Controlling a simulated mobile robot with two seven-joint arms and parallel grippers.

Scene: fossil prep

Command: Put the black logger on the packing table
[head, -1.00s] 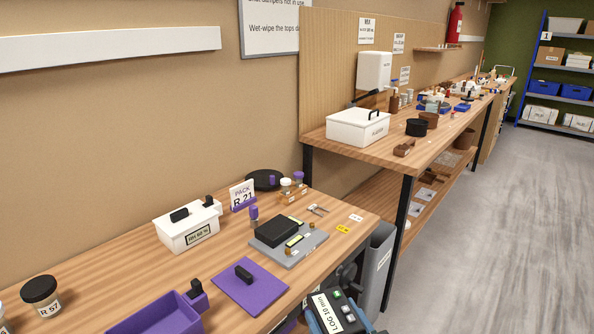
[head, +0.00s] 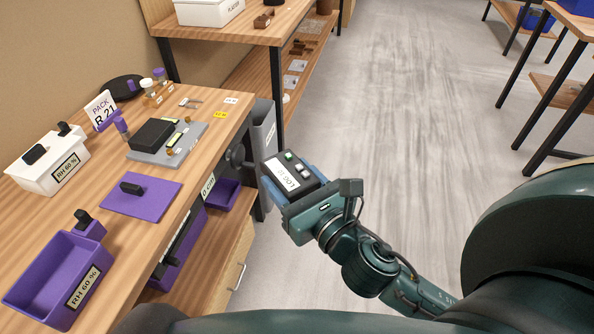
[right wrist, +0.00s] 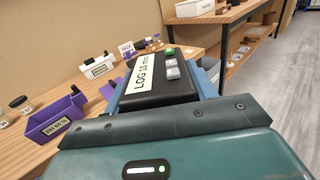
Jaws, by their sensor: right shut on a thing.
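The black logger (head: 297,169), with a white "LOG 10 min" label and green and grey buttons, is held in my right gripper (head: 284,185). The right wrist view shows the logger (right wrist: 158,80) close up between the blue fingers. My left gripper is not in view.
On the packing table are a purple bin (head: 42,262), a purple mat (head: 150,196), a white box (head: 32,178) and a grey plate (head: 190,150) with a black block. A grey bin (head: 262,135) stands past the table's end.

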